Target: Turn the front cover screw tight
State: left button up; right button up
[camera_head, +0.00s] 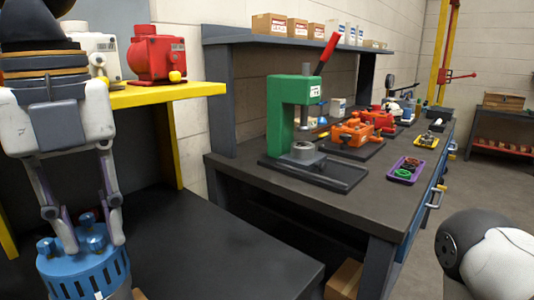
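A blue, slotted motor cover (82,277) stands at the bottom left, its lower part cut off by the picture edge. Blue screws stick up from its top: one at the left (46,247), one at the back (88,219) and one nearer the middle (95,243). I cannot tell how tight any of them is. My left gripper (92,241) points down over the cover. Its two fingers are spread well apart, one on each side of the middle screw, with visible gaps. Contact with the cover cannot be told. My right gripper is out of view.
A yellow shelf (190,90) carries a red motor (156,55) and a white one (97,45) behind my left arm. A dark table (220,262) is bare right of the cover. A workbench with a green press (285,112) and purple tray (405,170) stands right.

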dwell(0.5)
pick_arm(q)
jog(key=n, duration=1.1)
grip_shut()
